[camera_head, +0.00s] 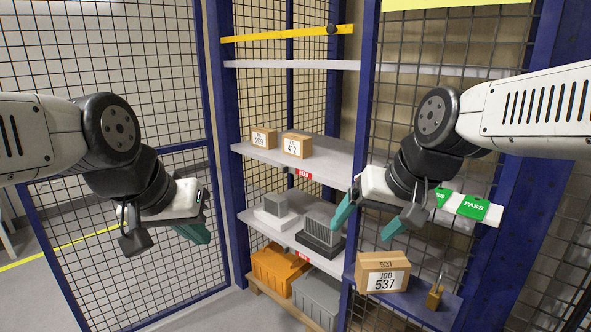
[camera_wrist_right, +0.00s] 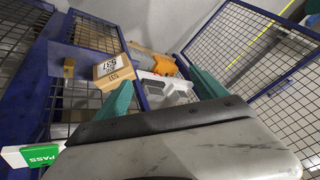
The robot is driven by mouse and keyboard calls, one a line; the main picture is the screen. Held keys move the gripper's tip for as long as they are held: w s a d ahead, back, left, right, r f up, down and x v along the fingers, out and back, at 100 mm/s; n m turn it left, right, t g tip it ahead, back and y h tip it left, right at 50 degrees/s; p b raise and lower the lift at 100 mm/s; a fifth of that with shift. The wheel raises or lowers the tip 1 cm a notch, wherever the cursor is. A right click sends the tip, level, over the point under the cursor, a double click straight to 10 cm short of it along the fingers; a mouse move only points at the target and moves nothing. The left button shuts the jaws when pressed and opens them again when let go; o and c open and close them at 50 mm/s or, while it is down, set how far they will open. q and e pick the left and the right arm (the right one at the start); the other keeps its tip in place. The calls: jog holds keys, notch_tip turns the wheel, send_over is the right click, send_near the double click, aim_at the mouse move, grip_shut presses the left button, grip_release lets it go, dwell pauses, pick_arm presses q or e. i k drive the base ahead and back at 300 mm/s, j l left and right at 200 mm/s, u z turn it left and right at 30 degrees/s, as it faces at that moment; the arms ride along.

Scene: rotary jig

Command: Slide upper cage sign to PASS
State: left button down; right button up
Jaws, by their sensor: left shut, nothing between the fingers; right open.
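A small red sign (camera_head: 303,174) sits on the front edge of the upper shelf; its lettering is too small to read. A second red sign (camera_head: 302,256) is on the lower shelf's edge. A green PASS tag (camera_head: 473,207) is on a white strip at the right, with another green tag (camera_head: 442,196) partly hidden by my right gripper. A PASS tag also shows in the right wrist view (camera_wrist_right: 40,156). My right gripper (camera_head: 366,229) is open and empty in front of the cage's right post, left of the tags. My left gripper (camera_head: 193,234) is shut and empty before the open mesh door.
The upper shelf (camera_head: 254,153) holds two cartons (camera_head: 297,146). Grey parts (camera_head: 321,231) are on the lower shelf, and an orange bin (camera_head: 277,268) is below. A JOB 537 carton (camera_head: 382,272) and a padlock (camera_head: 435,293) are on a blue ledge under my right gripper.

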aim_at(286, 169)
jog(key=i+j+u, duration=0.5)
jog(key=i+u, duration=0.25)
jog(key=i, duration=0.1)
